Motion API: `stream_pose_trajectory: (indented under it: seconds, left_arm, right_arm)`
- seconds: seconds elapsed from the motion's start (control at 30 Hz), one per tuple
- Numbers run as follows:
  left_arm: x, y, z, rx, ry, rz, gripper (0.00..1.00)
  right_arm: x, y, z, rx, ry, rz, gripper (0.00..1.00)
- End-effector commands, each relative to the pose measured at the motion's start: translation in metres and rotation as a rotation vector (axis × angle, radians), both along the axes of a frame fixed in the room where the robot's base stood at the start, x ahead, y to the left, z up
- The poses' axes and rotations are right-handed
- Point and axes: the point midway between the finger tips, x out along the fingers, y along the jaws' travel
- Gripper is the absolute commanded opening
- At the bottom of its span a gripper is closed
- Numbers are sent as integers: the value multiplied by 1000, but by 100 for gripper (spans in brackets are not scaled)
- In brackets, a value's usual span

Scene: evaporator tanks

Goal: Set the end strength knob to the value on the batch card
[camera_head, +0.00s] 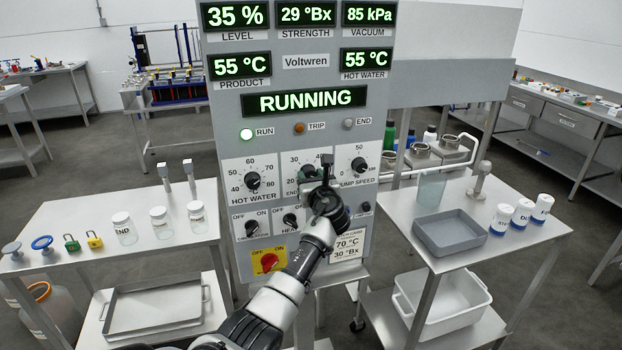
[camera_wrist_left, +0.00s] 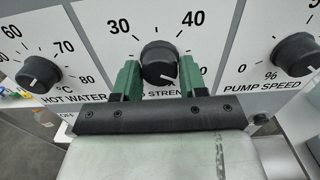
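The control panel (camera_head: 226,130) stands in the middle of the head view. The black END STRENGTH knob (camera_wrist_left: 159,58) shows in the wrist view under a scale marked 30 and 40; its white mark is at the lower right. My left gripper (camera_head: 318,172) is at this knob, and its green fingers (camera_wrist_left: 160,80) sit on both sides of it, seemingly touching. In the head view my gripper hides most of the knob. The batch card (camera_head: 348,246) on the lower panel reads 70 °C and 30 °Bx. My right gripper is not in view.
The HOT WATER knob (camera_head: 253,181) is left of the gripper and the PUMP SPEED knob (camera_head: 359,164) right. Below are small switches and a red knob (camera_head: 269,261). The strength display (camera_head: 305,14) reads 29 °Bx; the status display (camera_head: 306,101) reads RUNNING. Tables flank the panel.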

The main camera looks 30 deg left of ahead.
Motion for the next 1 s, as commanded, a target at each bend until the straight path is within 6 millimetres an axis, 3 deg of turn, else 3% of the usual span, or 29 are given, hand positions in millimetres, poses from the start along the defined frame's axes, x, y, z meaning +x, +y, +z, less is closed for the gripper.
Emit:
stream_pose_trajectory:
  seconds: [0.03,0.1,0.57,1.0]
  left_arm:
    - [0,0,0,0,0,1,29]
    - [0,0,0,0,0,1,18]
    - [0,0,-3,-78,-90,2,18]
    - [1,-1,-4,-331,-388,1,18]
  right_arm:
    - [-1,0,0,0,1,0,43]
    - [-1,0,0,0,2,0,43]
    - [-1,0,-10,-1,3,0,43]
    - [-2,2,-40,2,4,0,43]
